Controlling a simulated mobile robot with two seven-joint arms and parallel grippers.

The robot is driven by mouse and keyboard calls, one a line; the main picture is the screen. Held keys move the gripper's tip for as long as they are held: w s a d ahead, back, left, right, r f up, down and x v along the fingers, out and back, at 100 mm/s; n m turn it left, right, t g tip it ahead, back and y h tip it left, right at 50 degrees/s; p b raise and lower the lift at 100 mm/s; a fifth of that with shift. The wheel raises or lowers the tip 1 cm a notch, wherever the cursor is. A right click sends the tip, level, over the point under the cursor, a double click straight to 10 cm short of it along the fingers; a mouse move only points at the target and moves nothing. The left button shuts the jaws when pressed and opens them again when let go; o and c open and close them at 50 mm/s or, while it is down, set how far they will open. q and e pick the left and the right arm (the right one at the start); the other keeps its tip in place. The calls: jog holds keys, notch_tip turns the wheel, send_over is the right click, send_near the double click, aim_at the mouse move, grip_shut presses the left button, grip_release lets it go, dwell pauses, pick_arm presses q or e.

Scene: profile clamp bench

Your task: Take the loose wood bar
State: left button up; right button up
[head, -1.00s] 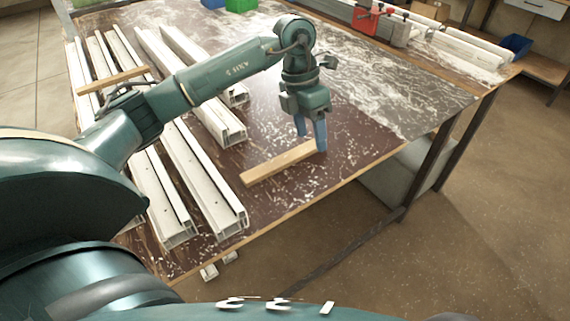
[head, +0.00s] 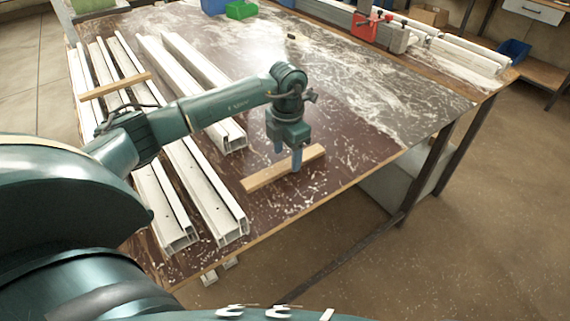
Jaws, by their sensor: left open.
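The loose wood bar (head: 262,178) lies flat on the bench top (head: 330,130), near its front edge and right of the white profiles. My left gripper (head: 288,161) points down over the middle of this bar. One finger shows in front of the bar and the other on its far side, so the jaws appear to straddle it. They are open; whether a finger touches the wood cannot be told. A second wood bar (head: 115,86) lies across several white profiles at the left. My right gripper is not in view.
Long white profiles (head: 205,190) lie on the left half of the bench. A red clamp (head: 366,26) stands at the back right, and a green bin (head: 241,10) at the back. The bench top right of the gripper is clear.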

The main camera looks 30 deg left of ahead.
pick_arm(q)
notch_tip(320, 180, down, 2)
jog(key=shift+f, duration=0.1)
jog(key=c, duration=1.1)
